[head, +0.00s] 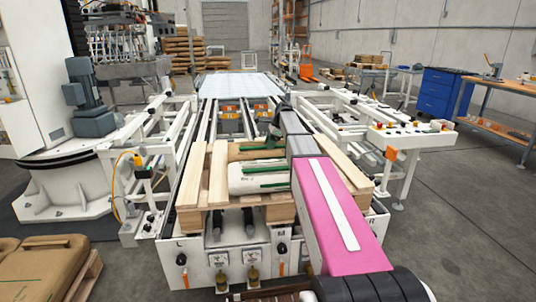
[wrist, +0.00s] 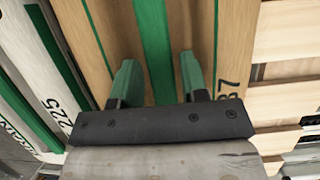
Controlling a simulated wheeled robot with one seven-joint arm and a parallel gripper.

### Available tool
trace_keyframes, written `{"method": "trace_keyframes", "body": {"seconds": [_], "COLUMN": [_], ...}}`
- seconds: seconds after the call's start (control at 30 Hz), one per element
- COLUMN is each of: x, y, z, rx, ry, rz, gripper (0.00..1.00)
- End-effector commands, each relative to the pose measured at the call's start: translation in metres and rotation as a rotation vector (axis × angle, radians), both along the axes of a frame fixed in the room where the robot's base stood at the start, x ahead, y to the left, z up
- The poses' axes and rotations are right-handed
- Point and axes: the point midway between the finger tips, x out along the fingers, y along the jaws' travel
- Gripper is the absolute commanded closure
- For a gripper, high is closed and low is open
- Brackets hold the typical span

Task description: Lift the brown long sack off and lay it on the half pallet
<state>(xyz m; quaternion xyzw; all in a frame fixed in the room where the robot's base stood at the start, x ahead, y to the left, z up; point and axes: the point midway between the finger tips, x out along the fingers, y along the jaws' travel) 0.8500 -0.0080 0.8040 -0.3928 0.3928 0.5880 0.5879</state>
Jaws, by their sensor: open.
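The brown long sack (head: 246,151) lies on the wooden pallet (head: 278,213) on the conveyor, behind a white sack (head: 250,179) with green stripes. It also shows in the wrist view (wrist: 158,40), tan with green stripes. My gripper (wrist: 159,72) is open and empty, its green fingers spread either side of the middle stripe, over the sack. I cannot tell whether they touch it. My arm hides the right end of both sacks in the head view. A low wooden pallet (head: 88,276) at the lower left bears brown sacks (head: 38,270); it may be the half pallet.
Pale boards (head: 218,172) lie along both sides of the load. A control panel (head: 412,136) stands to the right of the conveyor, and a white machine base (head: 65,195) to the left. Grey floor (head: 460,230) is clear at the right front.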

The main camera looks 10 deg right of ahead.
Motion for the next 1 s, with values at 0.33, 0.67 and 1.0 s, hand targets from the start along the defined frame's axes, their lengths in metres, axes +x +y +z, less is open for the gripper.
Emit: {"method": "trace_keyframes", "body": {"seconds": [0.33,0.67,1.0], "x": [0.0,0.0,0.001], "y": [0.009,0.009,0.009], "z": [-0.022,-0.02,-0.017], "rx": [0.0,0.002,0.002], "ry": [-0.001,-0.002,-0.002], "rz": [0.0,0.0,0.0], "gripper": [0.6,1.0,1.0]}}
